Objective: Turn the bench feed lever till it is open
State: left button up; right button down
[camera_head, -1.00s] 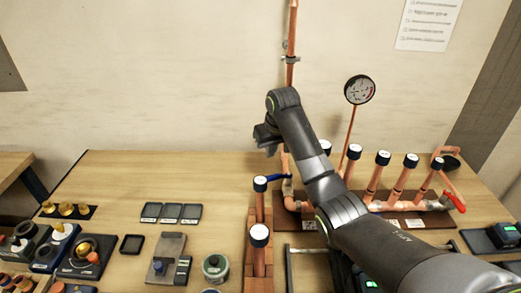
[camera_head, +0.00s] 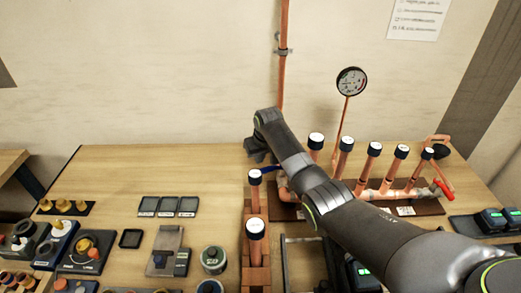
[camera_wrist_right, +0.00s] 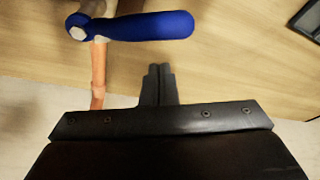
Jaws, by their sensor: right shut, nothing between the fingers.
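The bench feed lever is a blue handle (camera_head: 264,168) at the left end of the copper manifold (camera_head: 375,192), beside the foot of the vertical feed pipe (camera_head: 283,60). In the right wrist view the blue lever (camera_wrist_right: 150,26) lies across the picture, its bolted pivot at the left and its rounded free end at the right. My right gripper (camera_head: 250,148) is above and close to the lever in the head view. In the wrist view its fingers (camera_wrist_right: 159,70) are together and empty, with a visible gap to the lever. My left gripper is not in view.
Capped copper stubs (camera_head: 374,150) and a round gauge (camera_head: 351,81) rise from the manifold. A red handle (camera_head: 444,188) is at its right end. Two capped upright pipes (camera_head: 256,228) stand in front of the lever. Small trays (camera_head: 168,206) lie to the left on the wooden bench.

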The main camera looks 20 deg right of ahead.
aim_at(272, 168)
jog(key=s+p, duration=0.1)
jog(key=s, duration=0.1)
jog(key=s+r+p, duration=0.1)
jog(key=shift+s+d+p, duration=0.25)
jog(key=shift+s+p, duration=0.05)
jog(key=shift+p, duration=0.05)
